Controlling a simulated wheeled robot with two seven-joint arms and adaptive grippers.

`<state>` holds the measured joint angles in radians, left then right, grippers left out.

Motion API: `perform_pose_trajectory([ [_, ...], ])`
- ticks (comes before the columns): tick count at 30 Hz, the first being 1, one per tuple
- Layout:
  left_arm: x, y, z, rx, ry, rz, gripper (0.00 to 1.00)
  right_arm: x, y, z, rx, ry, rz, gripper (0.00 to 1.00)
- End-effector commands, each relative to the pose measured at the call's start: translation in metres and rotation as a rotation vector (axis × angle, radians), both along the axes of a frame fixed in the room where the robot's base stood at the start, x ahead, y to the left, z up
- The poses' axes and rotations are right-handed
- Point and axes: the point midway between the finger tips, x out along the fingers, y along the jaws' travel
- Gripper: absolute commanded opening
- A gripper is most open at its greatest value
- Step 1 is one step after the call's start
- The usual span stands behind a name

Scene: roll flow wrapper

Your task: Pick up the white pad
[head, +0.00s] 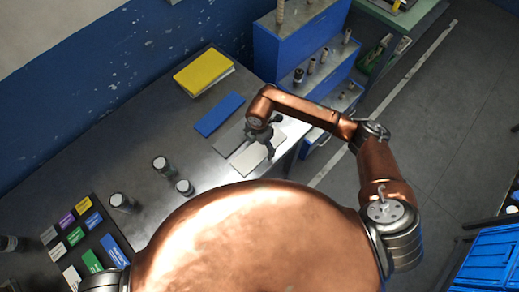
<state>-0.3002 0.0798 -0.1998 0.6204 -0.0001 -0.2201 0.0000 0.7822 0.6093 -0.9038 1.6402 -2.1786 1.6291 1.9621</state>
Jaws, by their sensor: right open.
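The white pad (250,158) lies flat on the grey table, close to the table's right edge. My right gripper (266,150) is over the pad's right part and points down at it. The gripper is open, with nothing seen between its fingers. It hides part of the pad, and I cannot tell whether the fingertips touch it. My left gripper is not in view.
A grey pad (230,139) and a blue pad (219,114) lie behind the white pad. A yellow block (203,72) sits farther back. A blue stepped shelf (277,50) stands behind my right arm.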

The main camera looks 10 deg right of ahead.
Motion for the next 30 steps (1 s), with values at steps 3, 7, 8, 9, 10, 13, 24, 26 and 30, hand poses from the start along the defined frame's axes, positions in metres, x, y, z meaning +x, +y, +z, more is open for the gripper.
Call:
perform_pose_trajectory([
  [3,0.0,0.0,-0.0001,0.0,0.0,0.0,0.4,-0.0004,-0.0003,-0.0105,-0.001,0.001,-0.001,0.82],
  [7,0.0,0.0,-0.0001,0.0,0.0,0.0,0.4,0.0,-0.0002,-0.0108,0.001,-0.001,0.0,0.82],
  [8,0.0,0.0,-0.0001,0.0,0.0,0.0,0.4,0.0,-0.0002,-0.0107,0.001,-0.001,0.0,0.82],
  [9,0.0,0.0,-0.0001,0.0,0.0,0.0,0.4,0.0,-0.0001,-0.0107,0.0,0.0,0.0,0.81],
  [10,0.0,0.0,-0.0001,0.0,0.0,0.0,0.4,0.0,-0.0001,-0.0106,0.0,0.0,0.0,0.79],
  [13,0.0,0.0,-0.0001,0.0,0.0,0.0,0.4,0.0,-0.0001,-0.0105,0.001,-0.001,0.0,0.72],
  [24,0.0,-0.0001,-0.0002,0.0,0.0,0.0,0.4,0.0001,-0.0001,-0.0103,0.001,-0.001,0.0,0.48],
  [26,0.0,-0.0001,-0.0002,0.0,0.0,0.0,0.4,0.0001,-0.0001,-0.0103,0.001,-0.001,0.0,0.48],
  [30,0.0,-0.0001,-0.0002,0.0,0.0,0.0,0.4,0.0001,-0.0001,-0.01,0.001,-0.001,0.0,0.48],
])
